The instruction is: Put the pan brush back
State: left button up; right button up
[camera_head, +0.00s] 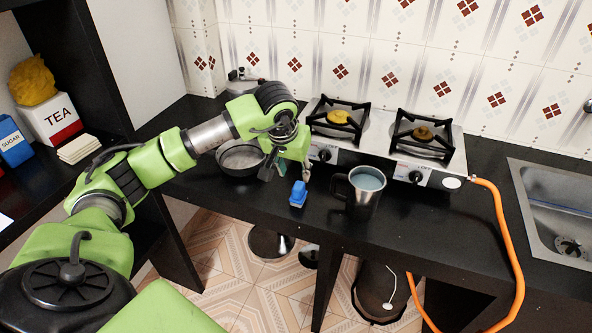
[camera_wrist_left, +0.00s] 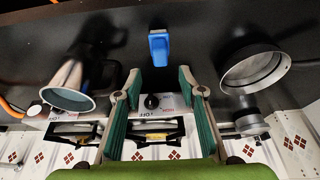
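A small blue brush (camera_head: 298,194), which I take to be the pan brush, lies on the black counter in front of the stove. It also shows in the left wrist view (camera_wrist_left: 159,47), ahead of my fingers and between their lines. My left gripper (camera_head: 291,171) is just behind and above it in the head view. In the wrist view, the two green-padded fingers of my left gripper (camera_wrist_left: 160,78) are spread apart with nothing between them. The brush is apart from the fingertips. My right gripper is not in view.
A metal mug (camera_head: 358,203) stands right of the brush and a dark pan (camera_head: 240,160) left of it. The two-burner stove (camera_head: 376,143) is behind, with an orange hose (camera_head: 511,240) at its right. A sink (camera_head: 548,200) is far right. Counter around the brush is clear.

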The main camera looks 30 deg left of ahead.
pick_arm(q)
jog(key=shift+p+v, duration=0.3)
jog(key=shift+v, duration=0.8)
